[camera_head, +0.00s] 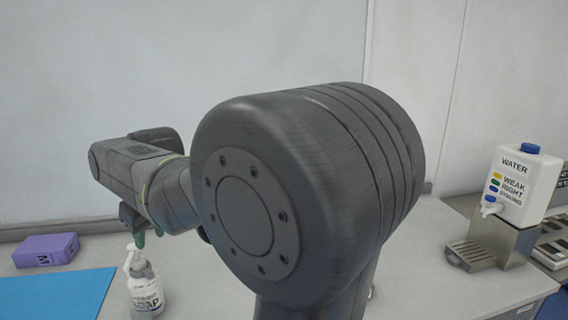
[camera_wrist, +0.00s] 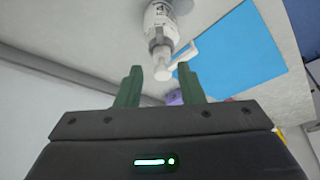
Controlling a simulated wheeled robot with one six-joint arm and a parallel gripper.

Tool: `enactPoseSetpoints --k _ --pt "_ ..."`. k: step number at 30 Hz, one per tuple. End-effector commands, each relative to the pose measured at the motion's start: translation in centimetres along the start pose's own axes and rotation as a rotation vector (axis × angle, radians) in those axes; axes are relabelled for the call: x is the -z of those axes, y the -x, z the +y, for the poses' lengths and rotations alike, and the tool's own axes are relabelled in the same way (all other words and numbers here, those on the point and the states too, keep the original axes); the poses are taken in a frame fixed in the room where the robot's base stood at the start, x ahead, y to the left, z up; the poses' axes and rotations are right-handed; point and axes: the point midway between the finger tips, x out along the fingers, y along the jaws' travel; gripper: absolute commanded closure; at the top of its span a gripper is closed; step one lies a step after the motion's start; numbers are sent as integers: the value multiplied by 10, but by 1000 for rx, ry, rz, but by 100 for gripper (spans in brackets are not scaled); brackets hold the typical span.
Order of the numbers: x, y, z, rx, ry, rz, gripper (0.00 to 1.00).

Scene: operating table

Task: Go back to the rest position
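My gripper (camera_wrist: 161,87) shows in the wrist view with its two green fingers apart and nothing between them. In the head view my gripper (camera_head: 137,236) hangs just above a white pump bottle (camera_head: 146,294) with soap lettering. The bottle also shows in the wrist view (camera_wrist: 161,18), with its pump head just beyond the fingertips. I cannot tell whether the fingers touch the pump. My large dark arm joint fills the middle of the head view and hides part of the table.
A purple box (camera_head: 46,250) marked M and a blue mat (camera_head: 55,294) lie left of the bottle. A white water dispenser (camera_head: 523,186) on a metal stand is at the right. The grey table (camera_head: 425,262) between has clear room. A wall stands behind.

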Motion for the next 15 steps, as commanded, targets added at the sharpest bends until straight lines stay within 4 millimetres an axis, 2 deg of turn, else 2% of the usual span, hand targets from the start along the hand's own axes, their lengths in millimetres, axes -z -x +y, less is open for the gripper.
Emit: enactPoseSetpoints --k 15 --pt "-1 -96 0 1 0 -6 65"
